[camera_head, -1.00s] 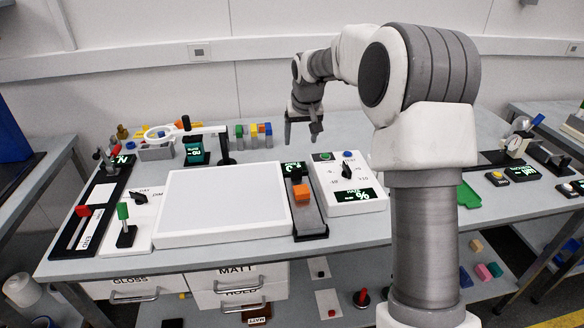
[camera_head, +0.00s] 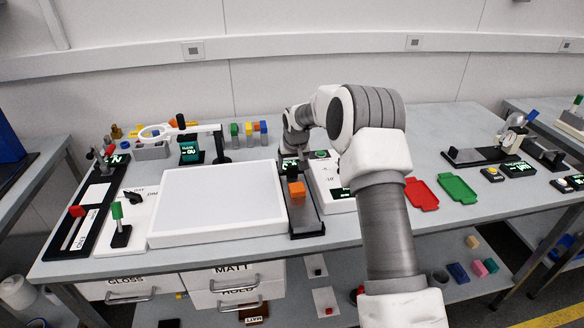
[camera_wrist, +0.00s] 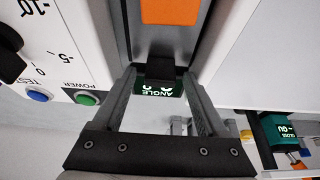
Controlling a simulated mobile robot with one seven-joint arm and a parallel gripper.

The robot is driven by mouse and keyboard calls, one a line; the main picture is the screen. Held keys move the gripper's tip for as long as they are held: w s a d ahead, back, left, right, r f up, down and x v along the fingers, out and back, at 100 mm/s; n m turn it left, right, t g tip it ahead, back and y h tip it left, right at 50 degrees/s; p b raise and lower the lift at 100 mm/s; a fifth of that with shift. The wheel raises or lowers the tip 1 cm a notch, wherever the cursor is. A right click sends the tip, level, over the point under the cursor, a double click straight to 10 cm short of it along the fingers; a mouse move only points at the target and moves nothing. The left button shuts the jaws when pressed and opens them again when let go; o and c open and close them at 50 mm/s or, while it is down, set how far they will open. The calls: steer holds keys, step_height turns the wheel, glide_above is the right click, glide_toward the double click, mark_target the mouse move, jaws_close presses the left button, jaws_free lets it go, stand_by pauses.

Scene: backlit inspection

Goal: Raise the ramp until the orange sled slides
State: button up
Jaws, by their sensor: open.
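The orange sled (camera_head: 297,194) sits on the narrow dark ramp (camera_head: 306,222), right of the white light panel. The sled shows at the top of the wrist view (camera_wrist: 170,11). A black block (camera_wrist: 160,68) stands at the ramp's far end, beyond the sled, beside a green angle display (camera_wrist: 145,88) whose digits I cannot read. My gripper (camera_wrist: 161,75) is open above that far end. One finger is on each side of the black block in the picture. I cannot tell whether they touch it. In the head view my gripper (camera_head: 295,155) is small and partly hidden.
A white control box (camera_head: 328,180) with a dial, a blue TEST button (camera_wrist: 38,96) and a green POWER button (camera_wrist: 86,99) stands right of the ramp. The white light panel (camera_head: 215,204) is left. A ring magnifier (camera_head: 157,132) stands behind. Red (camera_head: 421,195) and green (camera_head: 458,189) trays lie right.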

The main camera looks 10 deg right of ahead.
steer(key=shift+f, duration=0.2)
jaws_close()
stand_by(0.3)
stand_by(1.1)
